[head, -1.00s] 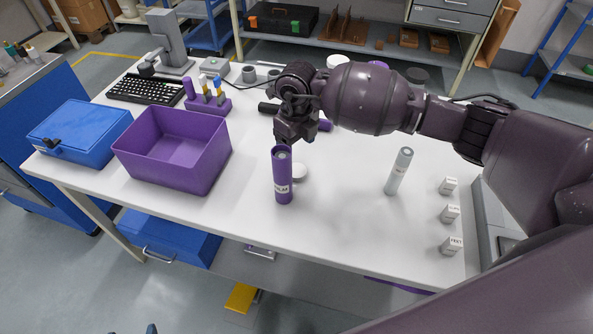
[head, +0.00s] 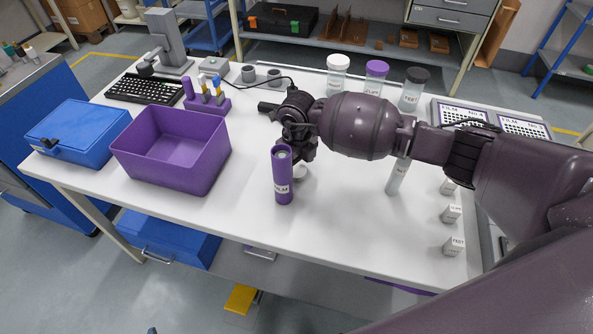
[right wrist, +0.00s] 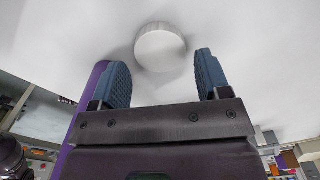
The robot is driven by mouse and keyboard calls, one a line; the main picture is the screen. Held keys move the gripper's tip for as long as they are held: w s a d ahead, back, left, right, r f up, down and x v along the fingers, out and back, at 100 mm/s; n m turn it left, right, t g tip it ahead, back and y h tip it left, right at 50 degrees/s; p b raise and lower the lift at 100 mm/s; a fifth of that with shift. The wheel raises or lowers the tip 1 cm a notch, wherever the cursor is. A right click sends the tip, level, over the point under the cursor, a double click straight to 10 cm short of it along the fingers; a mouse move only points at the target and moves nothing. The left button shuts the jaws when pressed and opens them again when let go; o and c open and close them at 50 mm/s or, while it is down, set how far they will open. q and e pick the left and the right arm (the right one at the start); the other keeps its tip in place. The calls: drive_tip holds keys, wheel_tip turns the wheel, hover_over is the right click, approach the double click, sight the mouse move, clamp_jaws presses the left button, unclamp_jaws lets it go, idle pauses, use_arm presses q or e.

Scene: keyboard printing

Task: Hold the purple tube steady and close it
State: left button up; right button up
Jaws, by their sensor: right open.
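The purple tube (head: 283,180) stands upright on the white table, left of my right gripper. Its top shows a greyish round face inside the purple rim. A small white round cap (head: 301,173) lies on the table just behind and right of the tube, partly hidden by my right gripper (head: 303,160) in the head view. In the right wrist view the cap (right wrist: 160,47) lies between the open blue fingers (right wrist: 163,78), beyond their tips. The purple tube (right wrist: 72,130) shows at the left, beside and partly behind the left finger. My left gripper cannot be made out.
A purple bin (head: 190,177) and a blue case (head: 75,137) stand at the left. A grey tube (head: 397,178) stands right of my gripper, near small white boxes (head: 453,246). Several jars (head: 375,80) stand at the back. The front middle is clear.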

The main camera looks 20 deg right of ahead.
sight(297, 172)
wheel_tip(297, 172, down, 3)
drive_tip(key=shift+r, duration=0.2)
use_arm(q)
drive_tip(key=shift+f, duration=0.1)
drive_tip(key=shift+w, duration=0.1)
use_arm(e)
drive_tip(key=c, duration=0.7)
use_arm(q)
drive_tip(key=shift+w+d, duration=0.1)
drive_tip(key=shift+w, duration=0.1)
use_arm(e)
drive_tip(key=shift+r, duration=0.2)
